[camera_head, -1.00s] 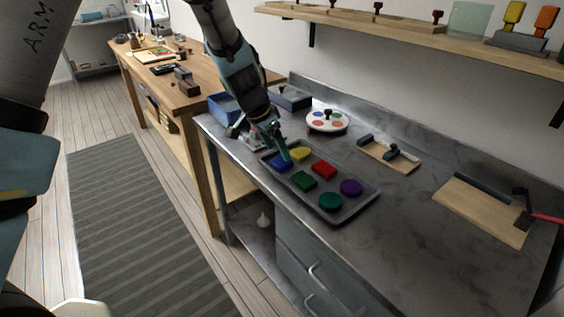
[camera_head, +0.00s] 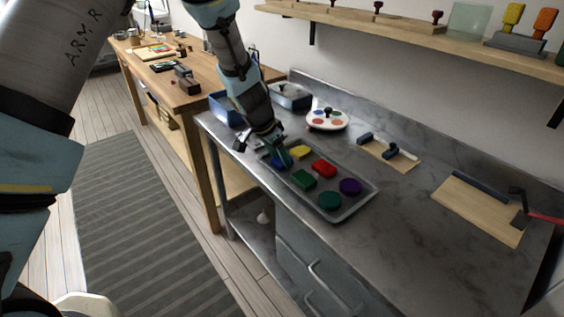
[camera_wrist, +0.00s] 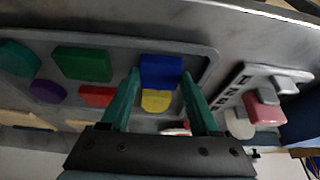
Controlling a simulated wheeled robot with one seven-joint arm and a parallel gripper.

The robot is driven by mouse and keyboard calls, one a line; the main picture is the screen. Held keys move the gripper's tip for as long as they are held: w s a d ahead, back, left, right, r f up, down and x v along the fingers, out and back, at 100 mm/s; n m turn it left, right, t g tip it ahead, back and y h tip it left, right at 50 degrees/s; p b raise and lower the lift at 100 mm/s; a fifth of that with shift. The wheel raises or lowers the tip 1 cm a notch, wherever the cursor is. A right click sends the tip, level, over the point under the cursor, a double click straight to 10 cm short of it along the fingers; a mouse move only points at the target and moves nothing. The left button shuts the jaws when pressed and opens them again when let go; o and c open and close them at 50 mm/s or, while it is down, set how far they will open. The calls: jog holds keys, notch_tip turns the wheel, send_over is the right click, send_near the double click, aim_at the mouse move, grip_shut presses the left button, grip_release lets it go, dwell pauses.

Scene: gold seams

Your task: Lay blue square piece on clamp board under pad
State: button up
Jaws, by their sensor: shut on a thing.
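The blue square piece (camera_wrist: 160,72) sits between my fingertips at one end of the grey tray (camera_wrist: 207,68) in the wrist view. My gripper (camera_head: 282,157) is shut on it, with one green finger on each side. In the head view my fingers hide most of the blue piece (camera_head: 279,163). I cannot tell whether it is lifted off the tray floor. A wooden board (camera_head: 478,212) with a dark bar along its back and a red-handled clamp (camera_head: 522,212) lies at the far right, apart from my gripper. The pad's underside is not clear.
A smaller board (camera_head: 388,152) and a white palette (camera_head: 327,119) stand behind. The counter between tray and clamp board is clear.

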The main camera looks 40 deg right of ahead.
aim_at(280, 161)
grip_shut()
notch_tip(280, 161, up, 10)
jog(key=b, duration=0.1)
dwell(0.5)
